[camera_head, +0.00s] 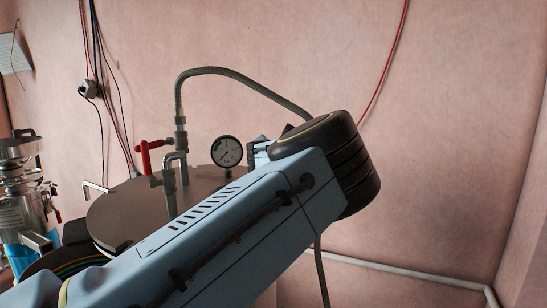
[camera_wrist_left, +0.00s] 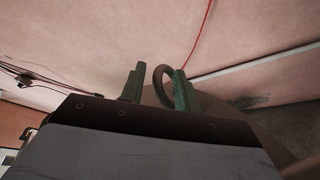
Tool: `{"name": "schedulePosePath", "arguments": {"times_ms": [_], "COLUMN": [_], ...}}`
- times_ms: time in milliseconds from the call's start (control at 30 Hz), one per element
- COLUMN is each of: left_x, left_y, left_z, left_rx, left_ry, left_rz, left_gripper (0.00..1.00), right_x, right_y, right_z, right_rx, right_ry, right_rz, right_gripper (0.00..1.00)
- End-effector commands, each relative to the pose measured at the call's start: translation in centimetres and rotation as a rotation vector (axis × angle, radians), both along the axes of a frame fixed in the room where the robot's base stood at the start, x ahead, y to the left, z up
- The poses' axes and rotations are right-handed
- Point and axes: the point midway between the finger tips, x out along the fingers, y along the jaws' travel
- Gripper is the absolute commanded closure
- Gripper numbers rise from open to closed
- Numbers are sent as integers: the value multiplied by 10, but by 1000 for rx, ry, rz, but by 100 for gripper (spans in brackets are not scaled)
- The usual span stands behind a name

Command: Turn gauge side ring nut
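The round pressure gauge (camera_head: 227,152) stands upright on a short stem on the vessel's flat lid (camera_head: 118,212) in the head view. I cannot make out a ring nut; my left arm covers the right side of the lid. In the left wrist view my left gripper (camera_wrist_left: 159,70) has its two green fingers apart. A dark curved tube (camera_wrist_left: 159,76), perhaps the hose, shows between them near the right finger. I cannot tell whether it touches. In the head view the left fingers are hidden behind the arm. My right gripper is in neither view.
A braided hose (camera_head: 232,72) arches up from a pipe on the lid and passes behind my left arm. A red valve handle (camera_head: 147,155) is left of that pipe. Metal equipment (camera_head: 18,195) stands at far left. The wall area at right looks clear.

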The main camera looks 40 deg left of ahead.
Motion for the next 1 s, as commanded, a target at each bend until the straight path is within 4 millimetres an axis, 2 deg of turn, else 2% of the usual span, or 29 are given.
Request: {"name": "schedulePosePath", "arguments": {"times_ms": [67,300,333,1000], "left_x": [0,0,0,0], "left_y": [0,0,0,1], "left_z": [0,1,1,4], "left_rx": [0,1,1,4], "left_ry": [0,-1,-1,-6], "left_rz": [0,1,1,29], "left_gripper": [68,98,100,100], "right_x": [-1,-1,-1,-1], "right_y": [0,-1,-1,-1], "right_z": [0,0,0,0], "right_rx": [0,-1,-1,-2], "right_ry": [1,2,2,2], "right_rz": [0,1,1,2], "right_gripper": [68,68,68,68]}}
